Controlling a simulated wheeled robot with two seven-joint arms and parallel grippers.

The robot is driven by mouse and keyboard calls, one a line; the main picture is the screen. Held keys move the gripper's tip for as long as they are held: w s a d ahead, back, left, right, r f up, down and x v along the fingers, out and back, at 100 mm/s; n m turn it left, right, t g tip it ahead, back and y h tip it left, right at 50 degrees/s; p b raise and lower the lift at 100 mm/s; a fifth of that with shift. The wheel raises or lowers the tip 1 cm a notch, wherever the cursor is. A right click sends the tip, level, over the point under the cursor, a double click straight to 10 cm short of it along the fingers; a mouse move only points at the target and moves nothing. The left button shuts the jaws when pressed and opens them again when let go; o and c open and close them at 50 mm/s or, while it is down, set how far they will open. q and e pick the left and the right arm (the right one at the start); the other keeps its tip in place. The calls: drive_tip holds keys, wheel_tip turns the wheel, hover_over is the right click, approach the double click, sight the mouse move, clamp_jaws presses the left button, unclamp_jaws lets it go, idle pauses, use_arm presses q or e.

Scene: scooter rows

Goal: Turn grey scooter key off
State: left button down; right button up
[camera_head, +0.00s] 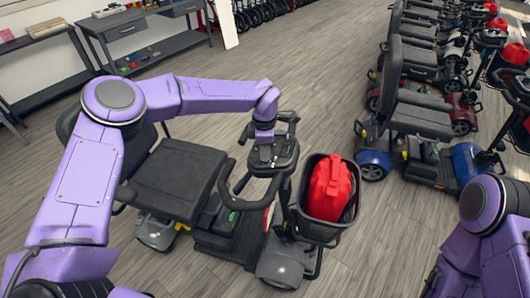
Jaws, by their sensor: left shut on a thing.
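The grey scooter (280,266) stands in front of me, with a black seat (178,178), looped handlebars and a black front basket (324,230) holding a red bag (329,188). My left arm reaches over the seat to the scooter's dashboard (273,156). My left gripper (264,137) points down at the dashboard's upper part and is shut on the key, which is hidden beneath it. How far the key is turned cannot be seen. My right arm shows at the lower right; its gripper is out of frame.
A row of scooters with blue (374,163) and red bodies stands at the right, some with red bags. Grey workbenches (145,30) line the back left wall. Wood floor (310,80) is free behind the grey scooter and between it and the row.

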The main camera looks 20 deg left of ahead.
use_arm(q)
drive_tip(key=shift+n+b, duration=0.35)
drive_tip(key=shift+n, duration=0.85)
drive_tip(key=c, duration=1.1)
unclamp_jaws()
drive_tip(key=shift+r, duration=0.1)
drive_tip(key=r+b, duration=0.1)
drive_tip(key=r, duration=0.6)
drive_tip(key=r+b, duration=0.1)
drive_tip(key=r, duration=0.2)
drive_tip(key=shift+w+a+r+b, duration=0.15)
drive_tip(key=shift+w+a+b, duration=0.15)
drive_tip(key=shift+w, duration=0.1)
